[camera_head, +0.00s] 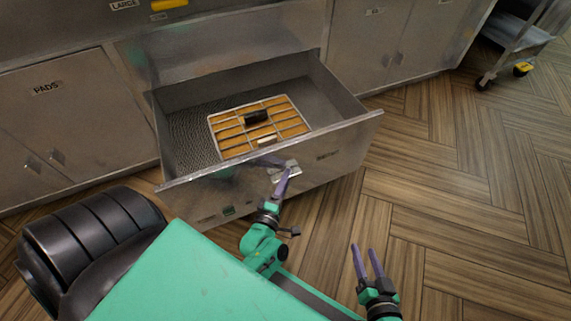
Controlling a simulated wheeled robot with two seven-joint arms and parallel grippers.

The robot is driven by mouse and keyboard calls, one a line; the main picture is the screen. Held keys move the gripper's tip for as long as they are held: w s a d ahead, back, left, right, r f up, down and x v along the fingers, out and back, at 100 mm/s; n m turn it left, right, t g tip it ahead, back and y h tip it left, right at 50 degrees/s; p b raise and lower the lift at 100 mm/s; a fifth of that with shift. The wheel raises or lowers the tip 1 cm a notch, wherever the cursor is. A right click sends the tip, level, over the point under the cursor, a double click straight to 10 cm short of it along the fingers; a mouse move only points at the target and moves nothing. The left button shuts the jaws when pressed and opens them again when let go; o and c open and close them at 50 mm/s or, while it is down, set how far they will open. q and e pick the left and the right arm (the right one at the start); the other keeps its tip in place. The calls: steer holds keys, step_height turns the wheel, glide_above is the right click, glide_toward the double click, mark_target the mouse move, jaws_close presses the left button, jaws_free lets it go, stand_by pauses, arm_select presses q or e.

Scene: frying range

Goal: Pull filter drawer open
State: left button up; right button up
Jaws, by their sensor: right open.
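The filter drawer (345,140) is a steel drawer pulled well out from the cabinet. Inside it a filter (232,124) with an orange-brown face and a pale grid frame lies flat on a dark textured floor. A black handle-like piece (256,117) is on the filter. My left gripper (278,170) is at the drawer's front panel, at the pale handle (287,171). Its fingers overlap the handle, and I cannot tell if they are closed on it. My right gripper (366,250) is open and empty over the wooden floor, right of the drawer front.
Steel cabinets with doors stand left (75,115) and right (385,40) of the drawer. A wheeled steel cart (512,45) stands at the top right. The wooden floor (470,200) on the right is clear.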

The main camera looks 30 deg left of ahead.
arm_select(q)
steer(key=shift+s, duration=0.1)
steer(key=s+d+p, duration=0.2)
steer(key=s+p, duration=0.1)
steer(key=s, duration=1.1)
steer(key=shift+d, duration=0.3)
arm_select(e)
step_height(320, 180, up, 3)
steer(key=shift+r+g, duration=0.1)
steer(key=shift+g, duration=0.2)
